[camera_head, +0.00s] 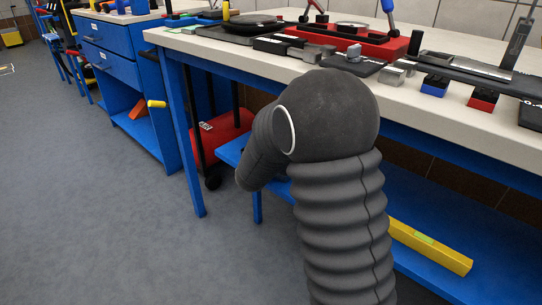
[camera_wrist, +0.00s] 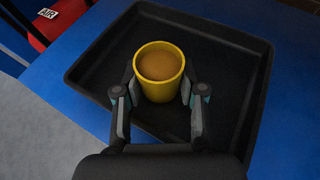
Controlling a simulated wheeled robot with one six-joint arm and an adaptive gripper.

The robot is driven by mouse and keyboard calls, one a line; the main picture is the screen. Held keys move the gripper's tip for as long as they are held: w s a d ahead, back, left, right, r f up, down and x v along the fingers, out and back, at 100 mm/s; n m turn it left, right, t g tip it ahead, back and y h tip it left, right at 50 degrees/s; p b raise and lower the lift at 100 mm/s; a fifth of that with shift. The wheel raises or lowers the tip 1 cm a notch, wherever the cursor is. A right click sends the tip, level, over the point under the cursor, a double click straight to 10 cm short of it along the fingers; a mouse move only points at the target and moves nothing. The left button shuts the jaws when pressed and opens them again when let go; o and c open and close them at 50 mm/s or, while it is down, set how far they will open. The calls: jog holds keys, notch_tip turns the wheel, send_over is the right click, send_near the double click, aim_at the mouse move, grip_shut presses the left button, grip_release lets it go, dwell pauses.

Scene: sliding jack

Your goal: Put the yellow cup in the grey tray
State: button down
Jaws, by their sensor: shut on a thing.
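The yellow cup (camera_wrist: 160,78), with a brown fill, stands upright between the fingers of my gripper (camera_wrist: 159,92) in the wrist view. My gripper is shut on it, one finger on each side. The dark grey tray (camera_wrist: 238,65) lies on a blue surface below, and the cup is inside the tray's outline as seen from above. I cannot tell whether the cup's base touches the tray floor. In the head view my own arm hides the cup, the tray and the gripper.
The tray's raised rim surrounds the cup. A red object with an AIR label (camera_wrist: 62,14) is at the upper left. In the head view, a yellow bar (camera_head: 440,250) lies on the blue lower shelf (camera_head: 480,215), under a cluttered worktop (camera_head: 235,58).

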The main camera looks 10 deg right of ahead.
jog(key=shift+f, duration=0.25)
jog(key=c, duration=0.7)
grip_release()
jog(key=shift+d, duration=0.1)
jog(key=shift+r, duration=0.1)
